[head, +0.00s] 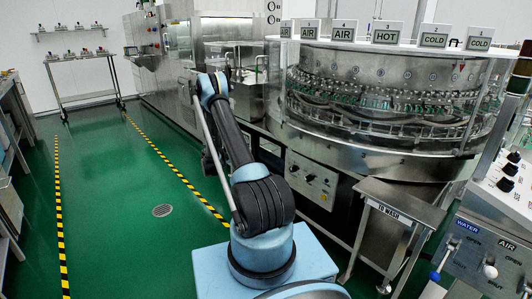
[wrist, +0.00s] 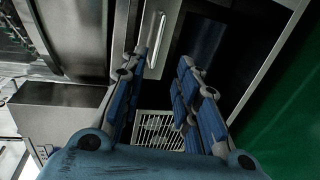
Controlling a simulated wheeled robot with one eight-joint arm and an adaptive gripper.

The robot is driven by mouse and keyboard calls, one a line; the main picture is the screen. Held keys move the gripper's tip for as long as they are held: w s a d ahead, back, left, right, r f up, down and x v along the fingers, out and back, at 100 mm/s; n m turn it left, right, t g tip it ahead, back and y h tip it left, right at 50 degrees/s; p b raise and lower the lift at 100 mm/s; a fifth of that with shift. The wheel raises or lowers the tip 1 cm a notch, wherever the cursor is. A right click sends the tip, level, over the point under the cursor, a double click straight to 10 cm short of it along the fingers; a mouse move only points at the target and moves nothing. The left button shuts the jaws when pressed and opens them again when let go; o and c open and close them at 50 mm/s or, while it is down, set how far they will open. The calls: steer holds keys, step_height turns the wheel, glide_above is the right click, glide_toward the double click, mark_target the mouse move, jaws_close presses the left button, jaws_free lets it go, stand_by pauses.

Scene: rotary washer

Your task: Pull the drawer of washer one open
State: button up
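In the wrist view my gripper (wrist: 155,72) is open, with blue-padded fingers spread apart and nothing between them. A bright metal bar handle (wrist: 155,42) on a grey metal front panel (wrist: 172,20) shows just past the fingertips, between their lines. It looks apart from the fingers; the exact gap in depth is unclear. Whether this panel is the drawer of washer one cannot be told for sure. In the head view a steel machine (head: 215,35) stands beyond my arm, and the large round rotary washer (head: 385,95) stands at the right. My gripper is not clearly visible there.
A dark recess (wrist: 203,40) lies right of the panel, and a white grate (wrist: 160,128) shows below. A steel side table marked TO WASH (head: 400,208) stands right of my arm. A wheeled rack (head: 85,75) is at the back left. Green floor (head: 110,190) is clear at left.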

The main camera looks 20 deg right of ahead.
steer(key=x, duration=1.6)
steer(key=shift+w+d, duration=0.1)
steer(key=shift+d, duration=0.3)
jaws_close()
